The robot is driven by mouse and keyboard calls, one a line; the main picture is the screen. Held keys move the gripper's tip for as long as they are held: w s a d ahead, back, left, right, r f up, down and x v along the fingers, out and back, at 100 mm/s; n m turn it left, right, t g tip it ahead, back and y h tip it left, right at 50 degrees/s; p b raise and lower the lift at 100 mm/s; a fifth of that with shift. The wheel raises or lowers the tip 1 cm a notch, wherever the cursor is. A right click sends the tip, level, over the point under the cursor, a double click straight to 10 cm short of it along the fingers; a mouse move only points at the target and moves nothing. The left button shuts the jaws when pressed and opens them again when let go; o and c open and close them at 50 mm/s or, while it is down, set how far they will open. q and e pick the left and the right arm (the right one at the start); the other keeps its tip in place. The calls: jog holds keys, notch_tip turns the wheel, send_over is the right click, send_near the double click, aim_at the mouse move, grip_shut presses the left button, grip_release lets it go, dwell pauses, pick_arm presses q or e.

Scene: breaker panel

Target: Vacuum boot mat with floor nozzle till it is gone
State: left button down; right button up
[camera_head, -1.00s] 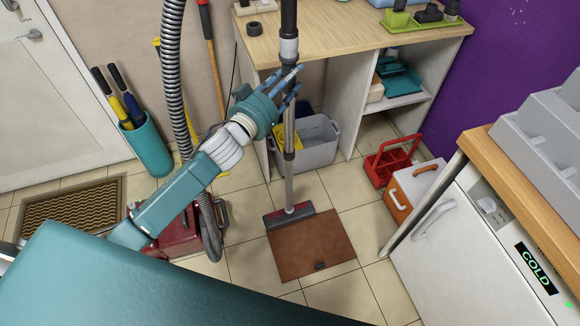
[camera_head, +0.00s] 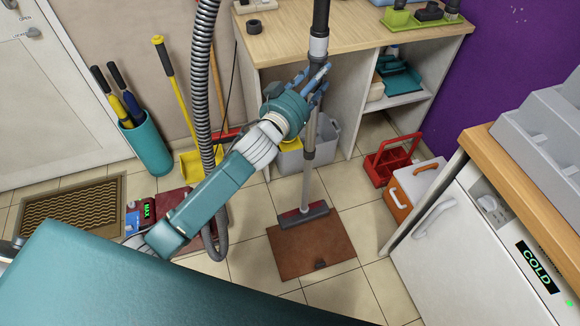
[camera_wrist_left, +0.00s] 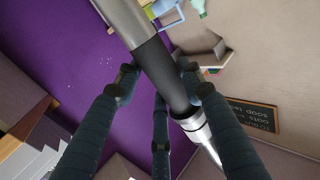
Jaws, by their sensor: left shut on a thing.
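The boot mat is a brown square (camera_head: 312,248) on the tiled floor, with a small dark spot near its front edge. The floor nozzle (camera_head: 303,215) is a wide grey and red head at the foot of a metal wand (camera_head: 308,175). It rests on the mat's back edge. My left gripper (camera_head: 318,82) is shut on the wand's upper part. In the left wrist view, the fingers (camera_wrist_left: 160,88) close around the dark section of the wand (camera_wrist_left: 165,72). My right gripper does not show.
A patterned doormat (camera_head: 72,208) lies at left. A grey bin (camera_head: 290,158) stands behind the wand. A red caddy (camera_head: 385,160) and white cabinet (camera_head: 440,240) are at right.

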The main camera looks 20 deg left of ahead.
pick_arm(q)
jog(key=d, duration=0.1)
jog(key=w+d, duration=0.1)
jog(key=d, duration=0.1)
jog(key=d+b, duration=0.1)
jog(key=d, duration=0.1)
jog(key=shift+w+r, duration=0.15)
jog(key=shift+r, duration=0.1)
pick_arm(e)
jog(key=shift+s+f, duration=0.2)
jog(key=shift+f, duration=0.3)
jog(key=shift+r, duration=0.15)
pick_arm(q)
jog(key=shift+m+h+p, duration=0.3)
jog(key=shift+h+p, duration=0.2)
jog(key=shift+p, duration=0.2)
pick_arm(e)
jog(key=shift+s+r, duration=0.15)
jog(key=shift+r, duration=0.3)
pick_arm(q)
jog(key=shift+f, duration=0.15)
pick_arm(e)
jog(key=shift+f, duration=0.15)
